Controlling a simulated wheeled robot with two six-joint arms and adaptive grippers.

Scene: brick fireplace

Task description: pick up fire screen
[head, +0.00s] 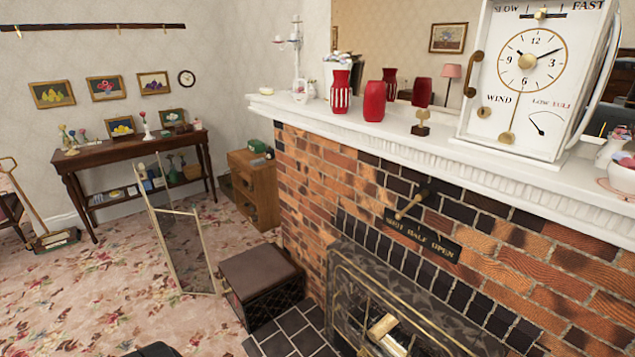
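A folding screen with thin gold-coloured frames and see-through panels (185,248) stands upright on the carpet, left of the hearth in the head view. It looks like the fire screen. One panel is angled behind the other, and the carpet shows through. A brass-edged metal surround (348,272) stands at the fireplace opening, cut off by the bottom edge. Neither gripper can be made out. A dark shape at the bottom edge, left of centre, is too cut off to identify.
A dark-topped box (260,272) stands close right of the screen, beside the dark hearth tiles (288,332). A wooden cabinet (252,190) and a side table (128,150) are behind. The brick fireplace (320,185) fills the right. Patterned carpet (80,290) is open at left.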

